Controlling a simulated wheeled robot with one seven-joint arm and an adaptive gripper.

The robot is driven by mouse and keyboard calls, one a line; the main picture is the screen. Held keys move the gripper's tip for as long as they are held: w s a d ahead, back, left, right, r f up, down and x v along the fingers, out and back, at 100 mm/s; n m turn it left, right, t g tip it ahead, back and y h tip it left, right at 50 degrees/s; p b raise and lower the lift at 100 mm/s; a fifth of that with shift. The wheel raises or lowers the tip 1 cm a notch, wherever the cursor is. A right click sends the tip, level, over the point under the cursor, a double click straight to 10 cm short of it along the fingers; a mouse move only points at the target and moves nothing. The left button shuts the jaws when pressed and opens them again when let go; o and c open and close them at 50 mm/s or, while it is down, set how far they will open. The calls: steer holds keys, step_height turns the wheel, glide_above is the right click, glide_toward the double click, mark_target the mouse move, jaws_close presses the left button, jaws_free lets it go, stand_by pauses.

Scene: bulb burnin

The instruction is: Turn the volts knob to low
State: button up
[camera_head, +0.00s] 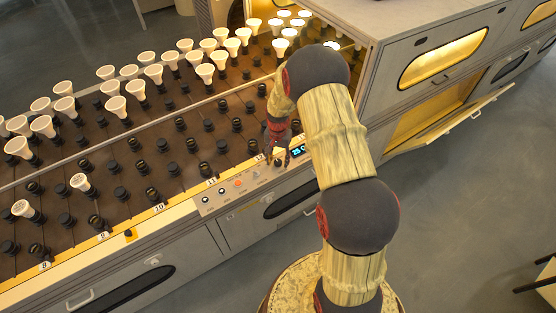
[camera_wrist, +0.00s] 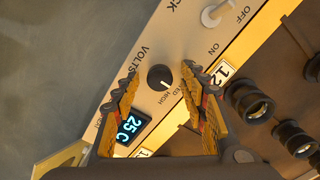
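The volts knob (camera_wrist: 160,77) is a small round black knob on the pale control panel, beside the printed word VOLTS. The word HIGH is printed close by it, and another label is partly covered by a finger. A short pale mark on the knob seems to point towards HIGH, but it is small. No label LOW is legible. My gripper (camera_wrist: 160,82) is open, with one yellow-and-black finger on each side of the knob; I cannot tell whether they touch it.
A lit display (camera_wrist: 127,126) reading 25 C sits beside the knob; a toggle switch (camera_wrist: 216,13) marked ON and OFF is on the other side. Black sockets (camera_wrist: 248,99) and racked bulbs (camera_head: 115,103) stand behind the panel. A cabinet (camera_head: 425,50) with an open flap is at right.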

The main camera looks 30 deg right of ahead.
steer(key=shift+c, duration=1.2)
steer(key=c, duration=0.7)
jaws_close()
steer(key=shift+n, duration=0.4)
steer(key=n+p, duration=0.2)
steer(key=n, duration=0.1)
steer(key=shift+r+n, duration=0.1)
steer(key=shift+n, duration=0.2)
steer(key=shift+n+p, duration=0.55)
steer(key=shift+n, duration=1.25)
steer(key=o, duration=1)
jaws_free()
steer(key=shift+c, duration=0.2)
